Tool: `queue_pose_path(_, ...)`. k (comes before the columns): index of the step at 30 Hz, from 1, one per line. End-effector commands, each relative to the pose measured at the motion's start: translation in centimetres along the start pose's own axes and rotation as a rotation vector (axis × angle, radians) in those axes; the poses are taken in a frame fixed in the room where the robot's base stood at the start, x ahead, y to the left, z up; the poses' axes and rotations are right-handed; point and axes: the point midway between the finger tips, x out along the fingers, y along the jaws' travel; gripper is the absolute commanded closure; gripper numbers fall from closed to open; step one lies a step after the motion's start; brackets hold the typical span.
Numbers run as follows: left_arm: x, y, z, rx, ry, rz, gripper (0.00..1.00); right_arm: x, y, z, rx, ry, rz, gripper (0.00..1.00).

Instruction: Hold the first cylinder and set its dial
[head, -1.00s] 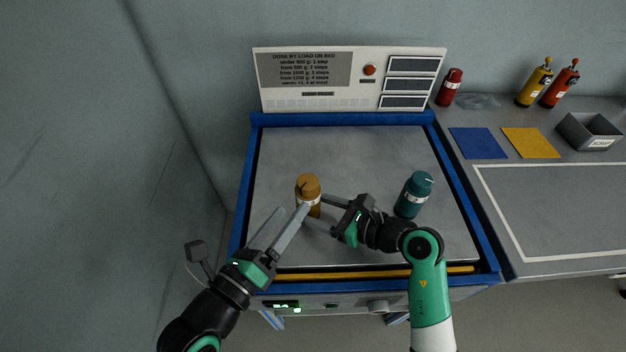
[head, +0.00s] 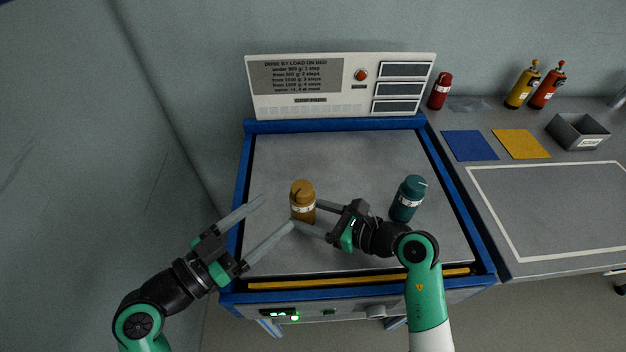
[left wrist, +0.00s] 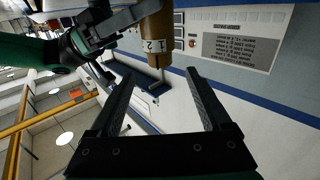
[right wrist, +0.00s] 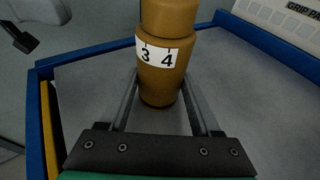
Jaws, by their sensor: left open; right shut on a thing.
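The orange-brown cylinder (head: 303,201) stands upright on the grey bed, left of its middle. In the right wrist view the cylinder (right wrist: 163,60) shows a white band with 3 and 4; in the left wrist view (left wrist: 155,45) the band shows 1 and 2. My right gripper (head: 309,216) is shut on its lower body from the right. My left gripper (head: 277,212) is open and empty, left of the cylinder and apart from it. A teal cylinder (head: 408,199) stands upright on the bed, right of my right gripper.
The blue-framed bed (head: 340,160) has a panel (head: 310,88) at its back with a printed dose chart and a red button. On the right bench are red (head: 440,91), yellow and orange-red bottles, blue and yellow mats, and a grey bin (head: 578,131). The bed's back is clear.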

Motion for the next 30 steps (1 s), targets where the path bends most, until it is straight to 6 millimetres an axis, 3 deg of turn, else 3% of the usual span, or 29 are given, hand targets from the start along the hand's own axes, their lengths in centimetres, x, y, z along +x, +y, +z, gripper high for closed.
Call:
queue_pose_path(5,2.4,0.1,0.0,0.002,0.000,0.004,0.19,0.0,0.0,0.0,0.000,0.001,0.001,0.67)
queue_pose_path(12,7.9,0.1,0.0,0.003,-0.001,0.003,0.19,0.0,0.0,0.0,0.000,0.001,0.001,0.67)
queue_pose_path(18,11.1,0.1,0.0,0.004,-0.001,0.002,0.19,0.0,0.0,0.0,0.000,0.001,0.000,0.67)
queue_pose_path(29,11.8,0.0,0.0,0.005,-0.001,-0.001,0.19,0.0,0.0,0.0,0.000,0.001,0.000,0.67)
queue_pose_path(30,11.8,0.0,0.0,0.005,-0.001,-0.001,0.26,0.0,0.0,0.0,0.000,0.001,0.000,0.67)
